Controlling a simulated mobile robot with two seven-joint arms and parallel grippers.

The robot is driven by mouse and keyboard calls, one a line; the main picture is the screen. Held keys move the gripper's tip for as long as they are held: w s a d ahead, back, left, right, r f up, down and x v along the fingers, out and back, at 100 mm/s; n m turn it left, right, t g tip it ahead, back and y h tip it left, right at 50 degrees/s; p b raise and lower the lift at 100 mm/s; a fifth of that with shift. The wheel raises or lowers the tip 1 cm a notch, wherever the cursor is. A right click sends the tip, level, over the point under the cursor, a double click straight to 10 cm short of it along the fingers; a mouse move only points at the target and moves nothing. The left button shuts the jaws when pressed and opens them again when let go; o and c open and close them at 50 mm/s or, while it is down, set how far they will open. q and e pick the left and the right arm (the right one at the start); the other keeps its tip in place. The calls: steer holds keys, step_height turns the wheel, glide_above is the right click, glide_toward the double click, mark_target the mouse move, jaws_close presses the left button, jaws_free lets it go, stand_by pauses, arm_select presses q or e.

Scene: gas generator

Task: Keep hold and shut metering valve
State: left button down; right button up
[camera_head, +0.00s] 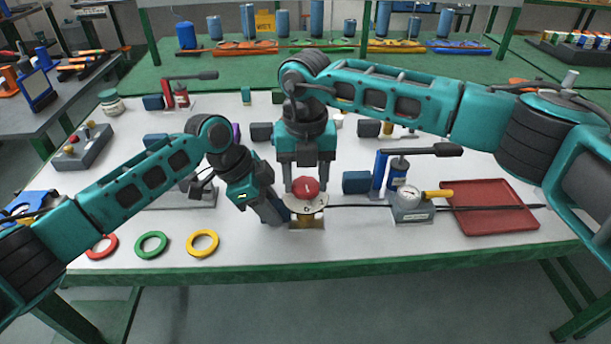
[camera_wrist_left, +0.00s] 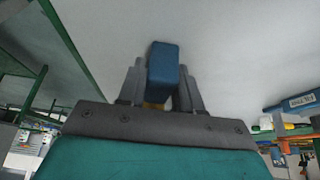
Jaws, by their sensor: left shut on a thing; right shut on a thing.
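The metering valve (camera_head: 306,203) stands near the table's front edge, with a red knob (camera_head: 306,186) above a pale dial plate and a brass-coloured base. My right gripper (camera_head: 305,188) comes down from above and is shut on the red knob. My left gripper (camera_head: 277,214) reaches in from the left, tilted, beside the valve. In the left wrist view its fingers (camera_wrist_left: 161,85) are shut on a blue block-like handle (camera_wrist_left: 163,62). In the head view the left gripper mostly hides that handle, and I cannot tell how it joins the valve.
A grey gauge unit (camera_head: 410,207) with a yellow handle stands right of the valve, linked by a dark line. A red tray (camera_head: 490,222) lies farther right. Red, green and yellow rings (camera_head: 202,232) lie at the front left. Several blue-handled devices stand behind the grippers.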

steer(key=shift+m, duration=0.7)
steer(key=o, duration=1)
steer(key=shift+o, duration=0.2)
